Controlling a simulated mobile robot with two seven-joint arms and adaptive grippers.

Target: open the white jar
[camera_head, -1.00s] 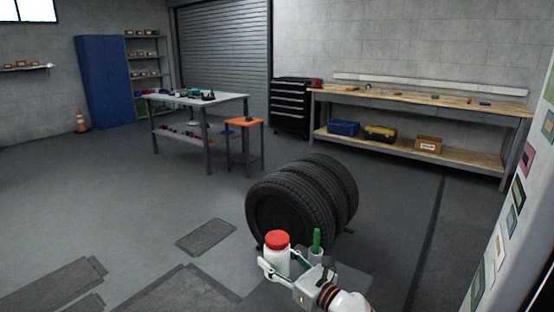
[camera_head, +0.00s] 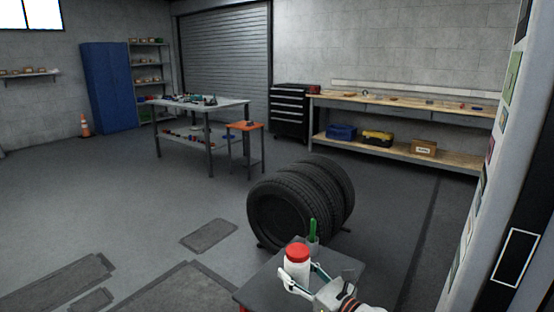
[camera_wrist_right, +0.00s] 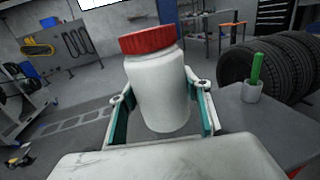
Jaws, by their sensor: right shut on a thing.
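The white jar (camera_head: 297,267) with a red lid (camera_head: 297,252) stands upright at the lower middle of the head view. The lid is on the jar. My right gripper (camera_head: 299,284) is shut around the jar's body, below the lid. In the right wrist view the jar (camera_wrist_right: 160,92) sits between the two teal-padded fingers of the gripper (camera_wrist_right: 160,115), tilted slightly in the picture, with its red lid (camera_wrist_right: 148,40) clear above them. I cannot tell whether the jar's base touches the dark table (camera_head: 262,283). My left gripper is not in view.
A grey cup with a green-handled thing (camera_head: 312,232) stands on the dark table close behind the jar. A pale panel with coloured pictures (camera_head: 485,180) rises at the right. Floor at the left is mostly clear.

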